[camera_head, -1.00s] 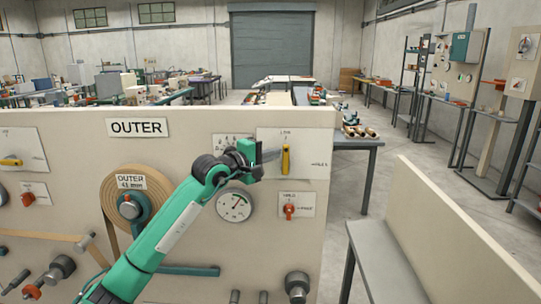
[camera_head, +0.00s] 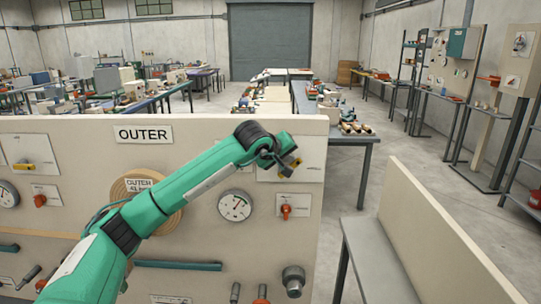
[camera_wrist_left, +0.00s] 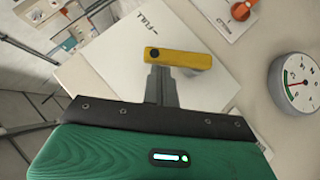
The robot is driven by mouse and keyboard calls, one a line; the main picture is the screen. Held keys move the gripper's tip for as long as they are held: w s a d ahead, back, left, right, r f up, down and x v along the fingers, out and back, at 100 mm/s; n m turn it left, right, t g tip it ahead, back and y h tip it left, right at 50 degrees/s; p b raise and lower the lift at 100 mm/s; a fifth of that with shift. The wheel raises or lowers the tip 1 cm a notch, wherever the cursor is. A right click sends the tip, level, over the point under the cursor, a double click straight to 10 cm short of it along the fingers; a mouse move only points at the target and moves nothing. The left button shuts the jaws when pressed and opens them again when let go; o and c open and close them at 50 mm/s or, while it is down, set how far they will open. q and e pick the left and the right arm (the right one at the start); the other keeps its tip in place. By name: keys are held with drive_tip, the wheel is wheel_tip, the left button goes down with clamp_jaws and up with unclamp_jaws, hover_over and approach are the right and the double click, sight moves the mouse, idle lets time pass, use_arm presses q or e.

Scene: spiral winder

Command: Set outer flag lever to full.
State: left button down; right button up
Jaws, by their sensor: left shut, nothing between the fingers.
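The outer flag lever (camera_wrist_left: 185,59) is a yellow bar with a dark dot at one end, on a white plate (camera_wrist_left: 120,75). In the left wrist view it lies nearly crosswise, and the printed word FULL (camera_wrist_left: 148,28) is on the plate beyond it. In the head view the lever is mostly hidden behind my left gripper (camera_head: 290,167), at the plate (camera_head: 312,160) right of the OUTER sign. The left fingers (camera_wrist_left: 161,84) are shut with nothing between them, their tips at the lever's near side; I cannot tell whether they touch. My right gripper is out of view.
Below the plate is an orange knob (camera_head: 286,210). A round gauge (camera_head: 235,205) is to its left. My left arm crosses in front of a tape roll (camera_head: 128,186). A grey bench (camera_head: 375,262) with an upright board stands to the right.

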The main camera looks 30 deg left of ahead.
sight(298, 163)
use_arm(q)
drive_tip(key=shift+w+d+f+m+g+y+p, duration=0.2)
drive_tip(key=shift+w+d+m+g+y, duration=0.1)
drive_tip(key=shift+d+m+g+y, duration=0.2)
drive_tip(key=shift+w+d+f+m+g+y+p, duration=0.15)
drive_tip(key=shift+w+d+m+g+y, duration=0.2)
drive_tip(key=shift+d+y, duration=0.25)
drive_tip(key=shift+d+f, duration=0.1)
drive_tip(key=shift+f, duration=0.2)
drive_tip(key=b, duration=0.1)
drive_tip(key=d+f+b, duration=0.1)
drive_tip(key=shift+w+d+f+b, duration=0.15)
drive_tip(key=shift+w+f+b, duration=0.1)
drive_tip(key=shift+w+b, duration=0.15)
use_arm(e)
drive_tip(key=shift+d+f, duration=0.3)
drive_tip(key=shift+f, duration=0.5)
use_arm(q)
drive_tip(key=shift+f, duration=0.1)
